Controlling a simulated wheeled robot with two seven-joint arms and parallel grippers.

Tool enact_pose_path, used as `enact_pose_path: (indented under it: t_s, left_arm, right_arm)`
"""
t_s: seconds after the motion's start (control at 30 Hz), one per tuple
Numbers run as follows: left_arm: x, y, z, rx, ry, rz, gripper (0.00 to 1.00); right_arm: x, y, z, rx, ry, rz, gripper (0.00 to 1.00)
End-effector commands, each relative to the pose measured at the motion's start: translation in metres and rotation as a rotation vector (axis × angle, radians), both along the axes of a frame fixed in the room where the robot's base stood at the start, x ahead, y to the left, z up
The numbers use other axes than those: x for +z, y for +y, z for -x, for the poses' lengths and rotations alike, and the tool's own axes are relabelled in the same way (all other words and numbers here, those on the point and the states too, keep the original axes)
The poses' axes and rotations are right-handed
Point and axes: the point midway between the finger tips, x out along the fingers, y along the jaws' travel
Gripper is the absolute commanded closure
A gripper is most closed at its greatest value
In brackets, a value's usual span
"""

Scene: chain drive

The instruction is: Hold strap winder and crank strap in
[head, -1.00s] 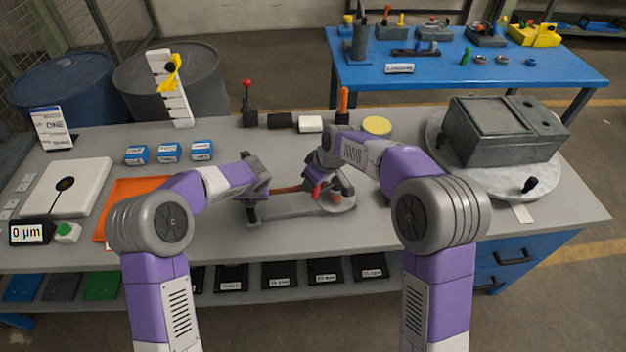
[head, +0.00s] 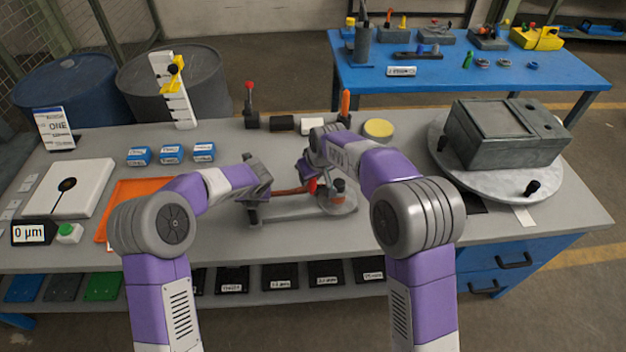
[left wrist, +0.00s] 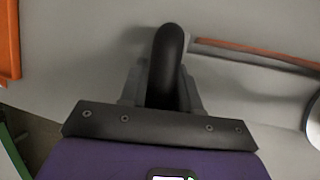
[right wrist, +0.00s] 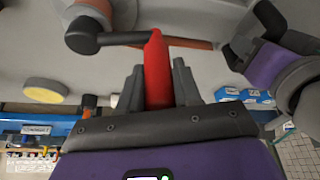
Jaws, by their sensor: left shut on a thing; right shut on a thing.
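The strap winder (head: 300,214) lies on the bench in the head view, a grey frame with a round disc (head: 341,203) at its right end. An orange-brown strap (head: 290,191) runs along it, also visible in the left wrist view (left wrist: 260,54). My left gripper (head: 258,178) is shut on the winder's black handle (left wrist: 168,58) at the left end. My right gripper (head: 309,172) is shut on the red crank grip (right wrist: 155,68), on the end of a dark crank arm (right wrist: 116,38). In the head view, my right gripper partly hides the crank.
An orange tray (head: 130,200) lies left of the winder. Blue boxes (head: 172,153) and a yellow disc (head: 378,129) stand behind. A grey box (head: 500,135) on a round plate is at the right. My two grippers are close together.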

Motion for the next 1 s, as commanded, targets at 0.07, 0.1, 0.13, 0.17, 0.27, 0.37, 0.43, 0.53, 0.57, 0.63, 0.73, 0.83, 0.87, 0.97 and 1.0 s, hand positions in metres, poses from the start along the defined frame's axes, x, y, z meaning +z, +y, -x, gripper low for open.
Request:
enact_pose_path:
  t_s: [0.07,0.1,0.13,0.17,0.27,0.37,0.43,0.53,0.57,0.63,0.73,0.83,0.87,0.97,1.0]
  left_arm:
    - [0.0,-0.002,0.0,-0.005,0.001,0.0,1.0]
    - [0.0,-0.002,0.0,-0.006,0.001,0.001,1.0]
    - [0.0,-0.002,0.0,-0.005,0.001,0.0,1.0]
    - [0.0,-0.002,0.0,-0.005,0.001,0.0,1.0]
    - [0.0,-0.002,0.0,-0.005,0.001,0.0,1.0]
    - [0.0,-0.002,0.001,-0.005,0.001,0.0,1.0]
    - [0.0,-0.002,0.001,-0.005,0.001,0.0,1.0]
    - [0.0,-0.002,0.001,-0.005,0.001,0.0,1.0]
    - [0.0,-0.002,0.001,-0.005,0.001,0.0,1.0]
    - [0.0,-0.001,0.001,-0.005,0.001,0.0,1.0]
    - [0.0,-0.001,0.001,-0.005,0.001,0.0,1.0]
    - [0.0,-0.002,0.001,-0.005,0.001,0.0,1.0]
    - [0.0,-0.002,0.001,-0.005,0.001,0.0,1.0]
    - [0.0,-0.001,0.001,-0.006,0.001,0.0,1.0]
    - [0.0,-0.001,0.001,-0.006,0.001,0.0,1.0]
  right_arm:
    - [0.0,0.002,-0.007,-0.069,-0.005,0.003,1.0]
    - [0.0,0.002,-0.011,-0.107,-0.005,0.003,1.0]
    - [0.0,0.002,-0.013,-0.135,-0.006,0.004,1.0]
    - [0.0,0.002,-0.016,-0.164,-0.005,0.004,1.0]
    - [0.0,0.002,-0.024,-0.259,-0.006,0.005,1.0]
    - [0.0,0.001,-0.032,-0.354,-0.006,0.005,1.0]
    - [0.0,0.0,-0.038,-0.421,-0.006,0.004,1.0]
    - [-0.001,-0.003,-0.046,-0.516,-0.006,0.005,1.0]
    - [0.0,-0.004,-0.049,-0.545,-0.008,0.005,1.0]
    - [-0.001,-0.006,-0.054,-0.611,-0.008,0.005,1.0]
    - [0.0,-0.01,-0.061,-0.707,-0.007,0.005,1.0]
    - [-0.001,-0.014,-0.068,-0.8,-0.007,0.005,1.0]
    - [-0.001,-0.016,-0.07,-0.828,-0.008,0.004,1.0]
    - [-0.001,-0.021,-0.076,-0.913,-0.008,0.004,1.0]
    - [-0.001,-0.023,-0.077,-0.94,-0.007,0.004,1.0]
